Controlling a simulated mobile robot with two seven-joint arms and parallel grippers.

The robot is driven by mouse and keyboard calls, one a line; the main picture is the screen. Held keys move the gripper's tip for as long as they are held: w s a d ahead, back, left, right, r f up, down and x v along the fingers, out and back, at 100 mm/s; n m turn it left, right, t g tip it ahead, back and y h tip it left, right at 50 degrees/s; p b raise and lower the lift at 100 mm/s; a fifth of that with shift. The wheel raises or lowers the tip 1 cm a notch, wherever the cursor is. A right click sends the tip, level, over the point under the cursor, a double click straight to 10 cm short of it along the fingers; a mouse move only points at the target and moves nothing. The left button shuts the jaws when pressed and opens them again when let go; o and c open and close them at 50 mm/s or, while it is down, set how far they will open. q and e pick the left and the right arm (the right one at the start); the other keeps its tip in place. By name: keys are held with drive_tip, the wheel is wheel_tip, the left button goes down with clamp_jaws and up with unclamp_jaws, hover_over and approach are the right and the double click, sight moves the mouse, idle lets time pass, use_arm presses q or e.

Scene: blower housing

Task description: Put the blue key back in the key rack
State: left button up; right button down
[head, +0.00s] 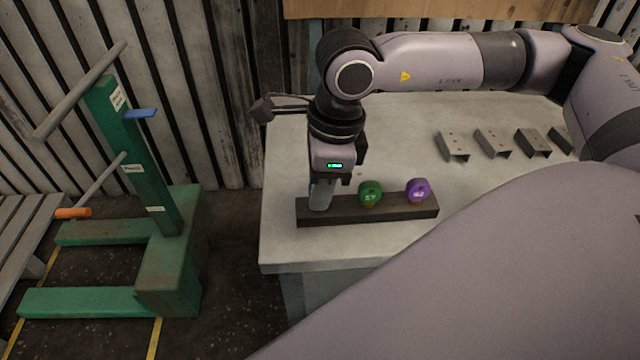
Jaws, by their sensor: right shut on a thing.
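The key rack is a dark, low bar (400,214) lying on the near left part of the grey table. A green key (370,193) stands upright in its middle and a purple key (418,190) stands near its right end. My right gripper (320,198) points down at the left end of the rack, with its fingertips at the rack's top. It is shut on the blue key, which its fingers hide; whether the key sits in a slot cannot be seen. My left gripper is not in view.
The table (285,250) has several grey metal brackets (453,146) at the back right. A green stand (170,260) with bars and a blue piece (141,113) is on the floor at left. Table space between rack and brackets is clear.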

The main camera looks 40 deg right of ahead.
drive_tip(key=c, duration=0.9)
unclamp_jaws()
drive_tip(key=shift+r, duration=0.15)
drive_tip(key=r, duration=0.4)
drive_tip(key=d+r, duration=0.1)
drive_tip(key=r, duration=0.1)
drive_tip(key=shift+s+r, duration=0.3)
drive_tip(key=shift+r, duration=0.1)
drive_tip(key=shift+a, duration=0.1)
